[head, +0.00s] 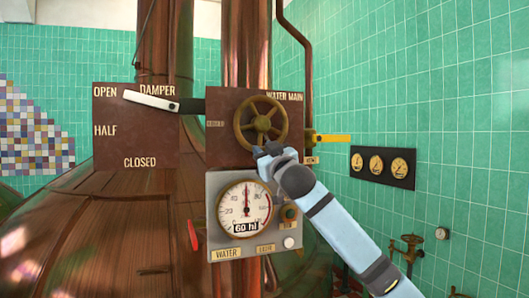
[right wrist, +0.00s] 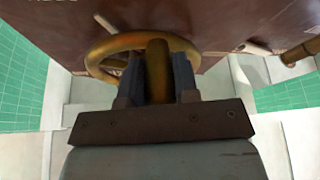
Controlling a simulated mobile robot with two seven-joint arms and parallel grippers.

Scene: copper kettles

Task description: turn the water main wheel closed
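The water main wheel (head: 262,124) is a round brass handwheel with spokes on a brown panel (head: 225,152) marked WATER MAIN. My right gripper (head: 263,152) is at the lower part of its rim in the head view. In the right wrist view, my right gripper (right wrist: 157,60) has one finger on each side of the brass rim, seemingly touching it on both sides. The rest of the wheel (right wrist: 105,45) curves behind the fingers. My left gripper is in neither view.
A damper lever (head: 152,100) with a white handle points left near OPEN. A yellow lever (head: 332,138) sticks out right of the wheel. Below is a gauge box (head: 215,182) reading 60 hl, with a red handle (head: 193,235) at its left. Three dials (head: 376,163) hang on the tiled wall.

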